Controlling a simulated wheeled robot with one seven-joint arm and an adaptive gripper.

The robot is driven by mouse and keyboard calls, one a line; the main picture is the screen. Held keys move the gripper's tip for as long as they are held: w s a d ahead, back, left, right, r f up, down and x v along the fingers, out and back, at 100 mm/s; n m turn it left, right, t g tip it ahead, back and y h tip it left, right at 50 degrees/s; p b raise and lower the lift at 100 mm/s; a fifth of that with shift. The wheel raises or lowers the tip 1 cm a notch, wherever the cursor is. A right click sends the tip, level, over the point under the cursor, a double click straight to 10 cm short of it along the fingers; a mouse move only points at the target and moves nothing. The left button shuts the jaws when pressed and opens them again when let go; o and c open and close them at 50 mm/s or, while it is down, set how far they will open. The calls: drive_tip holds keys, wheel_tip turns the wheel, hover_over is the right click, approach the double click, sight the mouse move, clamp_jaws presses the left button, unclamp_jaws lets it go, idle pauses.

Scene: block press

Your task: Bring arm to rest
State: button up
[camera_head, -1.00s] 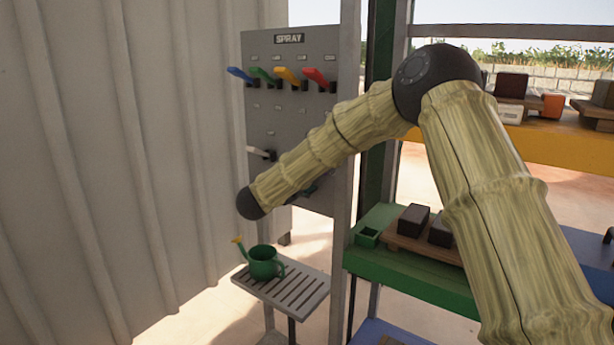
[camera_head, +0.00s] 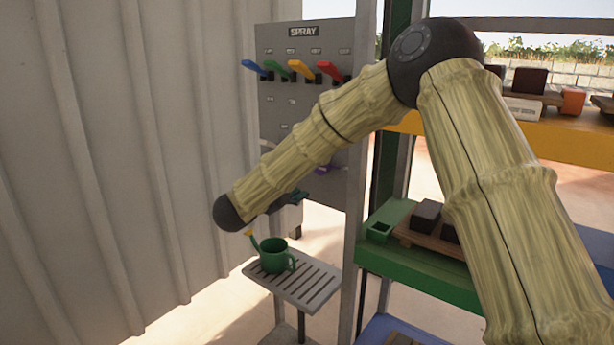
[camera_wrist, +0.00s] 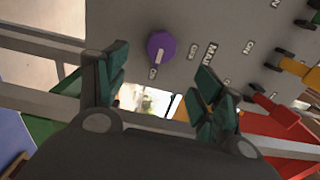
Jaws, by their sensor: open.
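My arm (camera_head: 325,125) reaches across in front of the grey SPRAY panel (camera_head: 335,60). My gripper (camera_wrist: 162,75) is open, with its dark green fingers apart and nothing between them. In the head view, a little of the gripper (camera_head: 297,196) shows beyond the wrist end of my arm, low by the panel. A purple knob (camera_wrist: 161,46) on the panel lies ahead of the fingers in the wrist view, apart from them. It also shows partly in the head view (camera_head: 328,169), below my forearm.
Blue, green, yellow and red levers (camera_head: 302,69) stick out of the panel. A green watering can (camera_head: 274,257) stands on a slatted stand (camera_head: 310,287) below my arm. Shelves (camera_head: 425,272) with dark blocks stand at right; a corrugated wall (camera_head: 100,150) is at left.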

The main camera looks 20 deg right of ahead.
drive_tip(key=shift+v, duration=0.8)
wheel_tip(320, 180, down, 14)
drive_tip(key=n+t+y, duration=0.2)
drive_tip(key=n+y, duration=0.2)
drive_tip(key=n, duration=0.3)
drive_tip(key=s+f+n+g+y, duration=0.1)
drive_tip(key=s+f+n+y, duration=0.25)
drive_tip(key=s+f, duration=0.55)
drive_tip(key=s+f+n+g+y, duration=0.2)
drive_tip(key=s+f+n, duration=0.3)
drive_tip(key=f, duration=0.8)
drive_tip(key=s+f+n+g+y, duration=0.1)
drive_tip(key=s+f+n+y, duration=0.2)
drive_tip(key=s+f+n, duration=0.5)
drive_tip(key=s+d+f+n+g+y, duration=0.1)
drive_tip(key=s+d+f+n+g, duration=0.2)
drive_tip(key=s, duration=0.8)
drive_tip(key=s+d+f+g, duration=0.1)
drive_tip(key=s+f+g, duration=0.3)
drive_tip(key=s, duration=0.7)
drive_tip(key=s+d+f+n+g+y, duration=0.15)
drive_tip(key=s+f, duration=0.45)
drive_tip(key=s, duration=0.6)
wheel_tip(320, 180, up, 19)
drive_tip(key=p, duration=1.8)
drive_tip(key=shift+w+f+h+p, duration=0.15)
drive_tip(key=shift+w+h+p, duration=0.15)
drive_tip(key=shift+w+h, duration=0.15)
